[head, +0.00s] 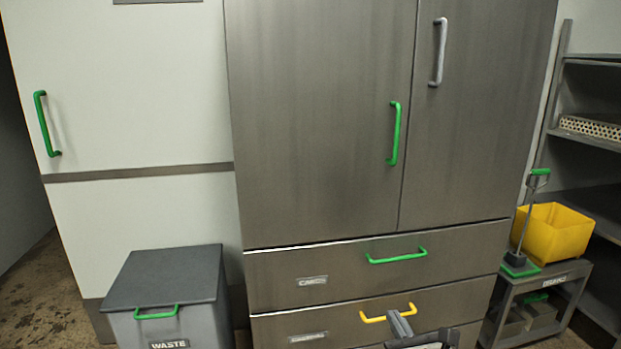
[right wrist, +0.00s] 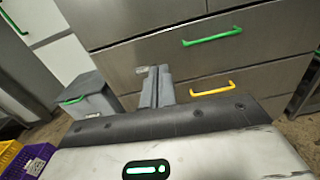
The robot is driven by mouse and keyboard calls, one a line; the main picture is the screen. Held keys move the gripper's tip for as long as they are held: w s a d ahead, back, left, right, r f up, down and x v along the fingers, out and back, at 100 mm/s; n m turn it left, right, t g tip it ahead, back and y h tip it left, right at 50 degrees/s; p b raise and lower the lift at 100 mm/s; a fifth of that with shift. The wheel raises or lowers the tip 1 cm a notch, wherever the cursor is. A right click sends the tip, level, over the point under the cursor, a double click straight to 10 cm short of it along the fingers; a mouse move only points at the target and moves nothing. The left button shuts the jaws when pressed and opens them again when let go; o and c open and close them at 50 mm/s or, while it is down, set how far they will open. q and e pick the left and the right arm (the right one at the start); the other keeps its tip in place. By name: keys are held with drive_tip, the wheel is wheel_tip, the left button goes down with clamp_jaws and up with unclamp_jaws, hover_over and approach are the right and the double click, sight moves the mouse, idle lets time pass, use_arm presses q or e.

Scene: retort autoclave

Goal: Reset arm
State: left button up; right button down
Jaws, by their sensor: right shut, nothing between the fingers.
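My right gripper (head: 400,324) shows at the bottom of the head view, in front of the lower drawer with the yellow handle (head: 372,319). In the right wrist view its two fingers (right wrist: 155,82) are together with nothing between them. There the yellow handle (right wrist: 212,90) lies to the right of the fingers, apart from them in the picture. I cannot tell the depth gap between gripper and drawer. My left gripper is in neither view.
A steel cabinet (head: 320,110) with closed doors and drawers, one with a green handle (head: 397,257), stands ahead. A grey waste bin (head: 165,278) is at left. A yellow bin (head: 556,236) sits on a cart at right. Purple and yellow crates (right wrist: 28,160) show in the wrist view.

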drive_tip(key=s+a+f+m+g+p, duration=0.1)
drive_tip(key=s+f+m+g, duration=0.2)
drive_tip(key=s+m, duration=1)
drive_tip(key=s+a+f+m+g+p, duration=0.2)
drive_tip(key=s+m, duration=1)
drive_tip(key=m, duration=1)
drive_tip(key=shift+s+f+m+g, duration=0.4)
drive_tip(key=shift+f+g, duration=0.5)
